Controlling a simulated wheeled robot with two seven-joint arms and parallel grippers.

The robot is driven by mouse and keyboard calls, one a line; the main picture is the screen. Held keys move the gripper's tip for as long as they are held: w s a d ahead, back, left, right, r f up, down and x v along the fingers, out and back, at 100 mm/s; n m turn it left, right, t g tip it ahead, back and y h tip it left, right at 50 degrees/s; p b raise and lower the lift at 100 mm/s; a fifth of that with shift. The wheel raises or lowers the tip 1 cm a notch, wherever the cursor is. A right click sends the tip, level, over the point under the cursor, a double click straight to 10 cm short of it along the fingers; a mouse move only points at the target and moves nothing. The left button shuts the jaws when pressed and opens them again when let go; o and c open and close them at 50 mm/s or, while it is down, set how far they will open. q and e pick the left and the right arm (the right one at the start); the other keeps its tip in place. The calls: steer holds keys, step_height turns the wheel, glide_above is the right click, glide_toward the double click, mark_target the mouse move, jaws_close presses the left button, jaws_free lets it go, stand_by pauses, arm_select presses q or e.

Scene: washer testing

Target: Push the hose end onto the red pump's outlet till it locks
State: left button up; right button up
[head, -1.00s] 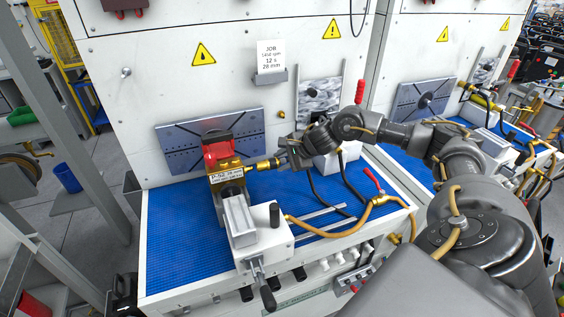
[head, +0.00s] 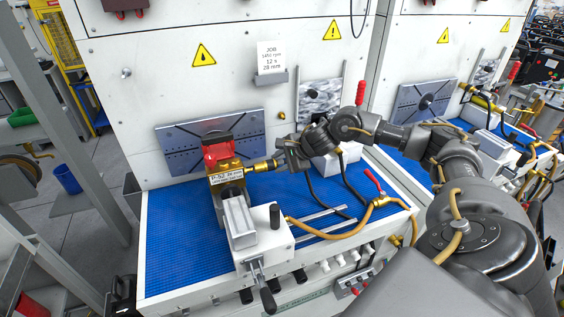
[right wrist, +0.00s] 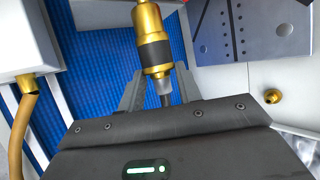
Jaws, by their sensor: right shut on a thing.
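The red-topped pump (head: 217,155) with a brass body and a white label is held on a grey and white vise fixture (head: 240,217) on the blue bench mat. The brass and black hose end (head: 262,165) is in line with the pump's right side, at its outlet. I cannot tell if it is locked there. My right gripper (head: 284,160) is shut on the hose end. In the right wrist view the hose end (right wrist: 153,55) lies between the two fingers, its brass front running out of the top edge. My left gripper is not in view.
A yellow hose (head: 335,232) with a red-handled valve (head: 374,182) runs along the bench's right side. Two metal rails (head: 325,218) lie on the mat. A slotted grey plate (head: 180,143) stands behind the pump. The blue mat (head: 180,235) is clear at left.

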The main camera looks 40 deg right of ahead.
steer(key=shift+w+a, duration=0.3)
steer(key=shift+a, duration=0.35)
steer(key=shift+w+a, duration=0.25)
steer(key=shift+a, duration=0.4)
steer(key=o, duration=1.2)
steer(key=shift+s, duration=0.1)
steer(key=shift+c, duration=0.2)
steer(key=b+v, duration=0.2)
steer(key=v, duration=0.8)
steer(key=shift+s+r+b, duration=0.2)
steer(key=shift+r+b, duration=0.1)
steer(key=shift+b, duration=0.1)
